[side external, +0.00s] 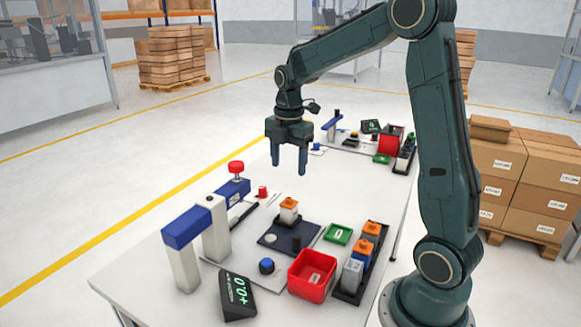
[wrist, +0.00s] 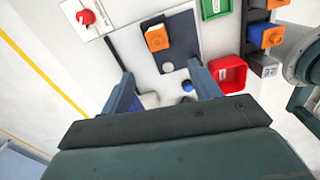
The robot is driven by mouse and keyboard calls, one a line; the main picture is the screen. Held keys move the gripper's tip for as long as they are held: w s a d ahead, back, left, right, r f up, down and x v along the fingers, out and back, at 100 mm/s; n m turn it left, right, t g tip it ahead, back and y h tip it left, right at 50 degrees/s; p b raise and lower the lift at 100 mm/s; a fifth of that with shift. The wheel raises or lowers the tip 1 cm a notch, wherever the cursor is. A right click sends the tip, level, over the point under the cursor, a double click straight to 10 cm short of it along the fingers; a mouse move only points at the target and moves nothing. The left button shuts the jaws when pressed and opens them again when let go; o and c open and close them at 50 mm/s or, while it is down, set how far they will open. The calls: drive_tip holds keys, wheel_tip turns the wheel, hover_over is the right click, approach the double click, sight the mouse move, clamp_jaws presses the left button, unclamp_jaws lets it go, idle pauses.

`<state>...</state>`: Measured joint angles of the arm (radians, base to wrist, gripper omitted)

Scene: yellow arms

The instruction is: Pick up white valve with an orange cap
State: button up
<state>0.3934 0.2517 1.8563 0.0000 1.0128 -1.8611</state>
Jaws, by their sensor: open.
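A white valve with an orange cap (side external: 289,211) stands upright on a dark plate (side external: 275,237) on the table. In the wrist view its orange cap (wrist: 157,39) shows beyond the fingertips, a little above the gap between them. My gripper (side external: 289,170) is open and empty, pointing down above the table, with the valve below it and apart from it. Both fingers also show in the wrist view (wrist: 161,70). More orange-capped pieces (side external: 372,229) stand in a dark rack (side external: 348,296) at the right, with a piece without an orange cap at its near end.
A red bin (side external: 312,275) and a green tray (side external: 338,234) sit between plate and rack. A white and blue stand (side external: 183,250), a display (side external: 238,295) and a red button (side external: 236,168) are at the left. A second similar station lies at the table's far end.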

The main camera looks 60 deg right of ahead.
sight(289, 198)
drive_tip(key=shift+w+d+f+n, duration=0.3)
drive_tip(key=shift+d+f+n, duration=0.1)
drive_tip(key=shift+d+f, duration=0.15)
drive_tip(key=shift+f, duration=4.25)
drive_tip(key=shift+f, duration=2.6)
